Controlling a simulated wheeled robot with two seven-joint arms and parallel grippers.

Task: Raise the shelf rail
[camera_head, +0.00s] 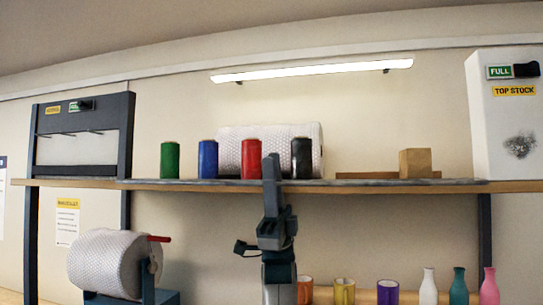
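The shelf rail (380,183) is a thin dark grey strip along the front edge of the long wooden shelf (60,183). It lies low, about level with the board.
Green (170,159), blue (208,158), red (251,158) and black (301,157) rolls stand on the shelf near the gripper. A bubble-wrap roll (270,133) lies behind them, a cardboard box (415,162) to the right. Mugs (345,290) and bottles (459,288) stand below.

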